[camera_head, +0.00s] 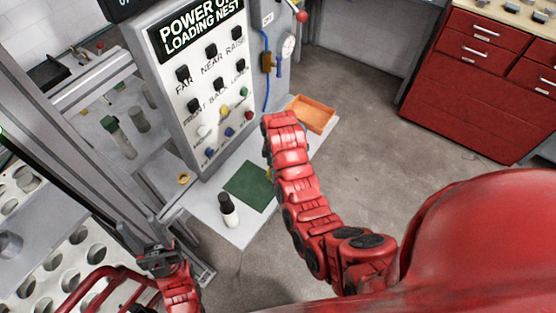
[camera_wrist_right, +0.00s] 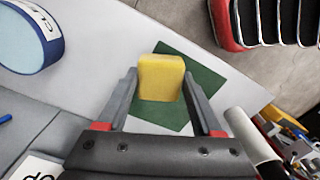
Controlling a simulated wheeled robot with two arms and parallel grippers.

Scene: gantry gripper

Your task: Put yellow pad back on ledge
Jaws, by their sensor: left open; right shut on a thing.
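The yellow pad (camera_wrist_right: 160,78) is between the two fingers of my right gripper (camera_wrist_right: 160,84) in the right wrist view. The gripper is shut on it, over the green mat (camera_wrist_right: 200,73). I cannot tell whether the pad touches the mat. In the head view the green mat (camera_head: 248,187) lies on the pale ledge (camera_head: 212,220) below the control panel. My right arm hides its gripper and most of the pad there; only a sliver of yellow shows beside the arm. My left gripper (camera_head: 158,255) is open and empty at lower left, well away from the ledge.
A white bottle with a black cap (camera_head: 228,210) stands in front of the mat. An orange tray (camera_head: 311,114) sits at the ledge's far end. The control panel (camera_head: 200,85) rises behind the mat. Red drawers (camera_head: 470,85) stand at right, with open floor between.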

